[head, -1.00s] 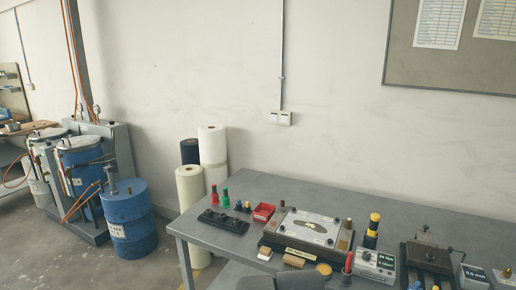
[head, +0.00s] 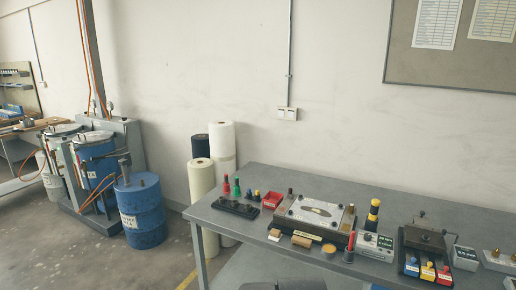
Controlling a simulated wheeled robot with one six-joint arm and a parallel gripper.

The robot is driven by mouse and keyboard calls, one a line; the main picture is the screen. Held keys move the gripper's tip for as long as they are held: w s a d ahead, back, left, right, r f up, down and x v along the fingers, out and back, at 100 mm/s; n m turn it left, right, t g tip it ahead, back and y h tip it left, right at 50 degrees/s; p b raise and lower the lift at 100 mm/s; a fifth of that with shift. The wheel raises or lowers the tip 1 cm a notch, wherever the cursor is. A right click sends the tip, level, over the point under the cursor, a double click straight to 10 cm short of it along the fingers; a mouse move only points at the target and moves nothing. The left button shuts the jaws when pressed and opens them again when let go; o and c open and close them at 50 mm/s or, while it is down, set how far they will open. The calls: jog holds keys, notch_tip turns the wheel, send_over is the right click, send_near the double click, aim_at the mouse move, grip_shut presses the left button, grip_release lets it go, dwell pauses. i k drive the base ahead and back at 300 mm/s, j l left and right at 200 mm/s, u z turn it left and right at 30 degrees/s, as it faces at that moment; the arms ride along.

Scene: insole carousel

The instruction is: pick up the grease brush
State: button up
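I cannot make out the grease brush for certain. A small red-topped upright piece (head: 350,242) stands in a dark cup (head: 348,256) at the table's front edge, but it is too small to tell what it is. A round tin with an orange-tan top (head: 328,251) sits just left of it. A wooden block (head: 301,240) and a smaller tan piece (head: 275,235) lie further left, before the insole fixture (head: 316,214). My gripper's fingers do not show; a dark grey shape at the bottom edge is cut off and unclear.
The grey table (head: 262,183) also holds a black tray (head: 234,209), a red bin (head: 272,200), a grey labelled box (head: 373,246) and a dark press (head: 425,240) with coloured bins. White rolls (head: 201,180) stand behind its left end. A blue drum (head: 142,210) stands on the floor.

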aim_at(353, 233)
jog(key=k+l, duration=0.1)
jog(key=i+l+u, duration=0.1)
jog(key=i+l, duration=0.25)
jog(key=i, duration=0.15)
jog(key=i+l, duration=0.4)
jog(key=i+u, duration=0.05)
jog(key=i, duration=0.05)
